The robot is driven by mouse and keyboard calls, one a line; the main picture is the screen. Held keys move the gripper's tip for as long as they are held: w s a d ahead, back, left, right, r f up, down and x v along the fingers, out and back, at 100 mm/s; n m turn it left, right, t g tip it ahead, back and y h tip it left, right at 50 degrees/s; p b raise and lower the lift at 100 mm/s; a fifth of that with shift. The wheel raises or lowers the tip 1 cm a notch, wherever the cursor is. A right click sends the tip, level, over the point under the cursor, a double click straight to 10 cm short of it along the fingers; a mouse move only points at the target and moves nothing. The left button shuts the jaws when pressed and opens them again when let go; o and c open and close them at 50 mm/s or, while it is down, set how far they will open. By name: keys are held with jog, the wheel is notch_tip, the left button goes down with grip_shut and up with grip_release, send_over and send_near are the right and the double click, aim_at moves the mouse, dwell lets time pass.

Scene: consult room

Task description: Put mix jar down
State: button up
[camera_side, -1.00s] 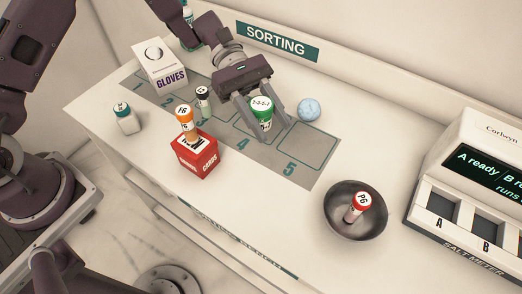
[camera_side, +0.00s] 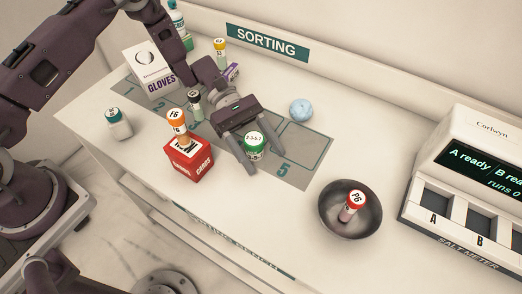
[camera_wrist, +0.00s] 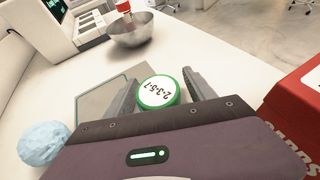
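The mix jar is a short jar with a green-rimmed white lid marked 2-3-5-1 (camera_side: 254,141). My gripper (camera_side: 259,158) points down around it, one finger on each side. The jar is over the grey numbered mat (camera_side: 312,150), beside the 5 and around space 4, whose number is hidden. It looks upright and low; I cannot tell whether its base touches the mat.
A pale blue ball (camera_side: 301,110) lies at the mat's back edge. A metal bowl (camera_side: 339,226) holds a red-capped jar (camera_side: 350,205). Space 5 looks clear.

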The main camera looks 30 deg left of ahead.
aim_at(248, 133)
jog(key=v, duration=0.5)
notch_tip(248, 133, up, 7)
jog(key=shift+r, duration=0.1)
jog(key=s+a+r+m+t+y, duration=0.25)
jog(key=s+r+m+y, duration=0.2)
jog(key=r, duration=0.25)
jog(key=s+a+r+m+t+y, duration=0.1)
jog(key=s+a+r+m+y, duration=0.2)
jog(key=s+r, duration=0.3)
jog(key=s+a+r+m+t+y, duration=0.4)
jog(key=s+a+m+t+y, duration=0.1)
jog(key=s+a, duration=0.5)
jog(key=shift+s+m+t, duration=0.55)
jog(key=shift+s+t, duration=0.3)
jog(key=shift+t, duration=0.2)
